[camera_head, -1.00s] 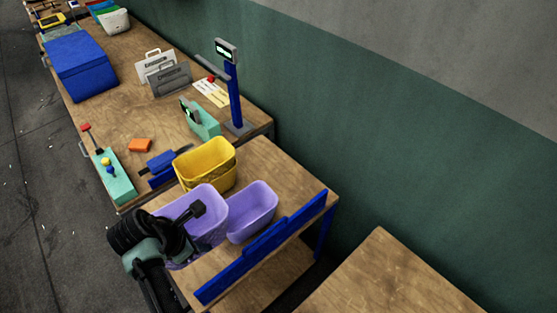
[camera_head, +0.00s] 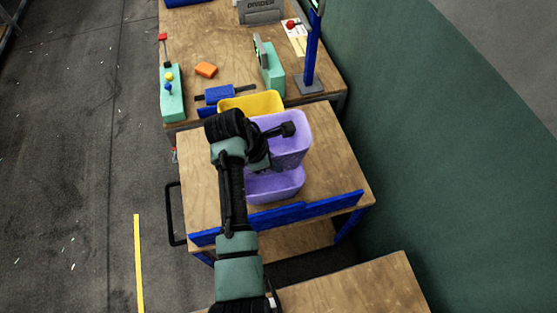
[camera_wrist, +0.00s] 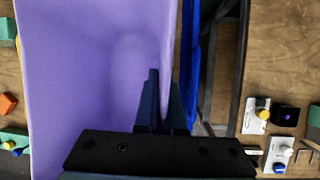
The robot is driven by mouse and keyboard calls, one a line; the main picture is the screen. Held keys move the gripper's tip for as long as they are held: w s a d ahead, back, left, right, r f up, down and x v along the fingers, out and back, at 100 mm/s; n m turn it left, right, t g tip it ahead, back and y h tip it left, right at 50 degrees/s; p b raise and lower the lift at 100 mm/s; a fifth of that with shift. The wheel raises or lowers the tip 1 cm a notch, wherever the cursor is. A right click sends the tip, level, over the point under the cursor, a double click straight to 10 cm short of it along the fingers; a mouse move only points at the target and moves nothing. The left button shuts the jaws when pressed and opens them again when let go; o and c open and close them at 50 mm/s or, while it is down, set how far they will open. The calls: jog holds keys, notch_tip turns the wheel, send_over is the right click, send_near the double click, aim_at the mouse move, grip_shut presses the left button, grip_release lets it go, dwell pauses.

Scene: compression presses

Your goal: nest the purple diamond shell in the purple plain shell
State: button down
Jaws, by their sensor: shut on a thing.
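The purple diamond shell (camera_head: 287,152) hangs from my gripper (camera_head: 285,130) in the head view, apparently raised above the cart. Its patterned lower side faces the camera. The purple plain shell (camera_head: 276,190) stands upright on the cart; in the picture it is just below the held shell, which hides its far part. My gripper is shut on the diamond shell's wall. In the wrist view, the fingers (camera_wrist: 163,105) pinch that wall near its right edge, and the shell's pale inside (camera_wrist: 95,75) fills the left half. The height gap between the shells cannot be told.
A yellow bin (camera_head: 262,100) stands behind the purple shells on the cart (camera_head: 335,170). A blue rail (camera_head: 300,211) runs along the cart's near edge. The workbench (camera_head: 215,35) beyond holds a teal control box (camera_head: 172,95) and an orange block (camera_head: 206,70). The cart's right side is bare.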

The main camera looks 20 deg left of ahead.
jog(key=shift+r+p, duration=0.1)
jog(key=shift+p, duration=0.4)
jog(key=shift+f+b, duration=1.45)
jog(key=shift+f, duration=0.9)
jog(key=shift+p, duration=0.6)
jog(key=shift+d+f+b, duration=0.1)
jog(key=shift+f+b, duration=0.85)
jog(key=shift+f, duration=0.55)
jog(key=shift+f, duration=0.1)
jog(key=shift+f+b, duration=0.9)
jog(key=shift+f, duration=0.25)
jog(key=shift+r, duration=0.1)
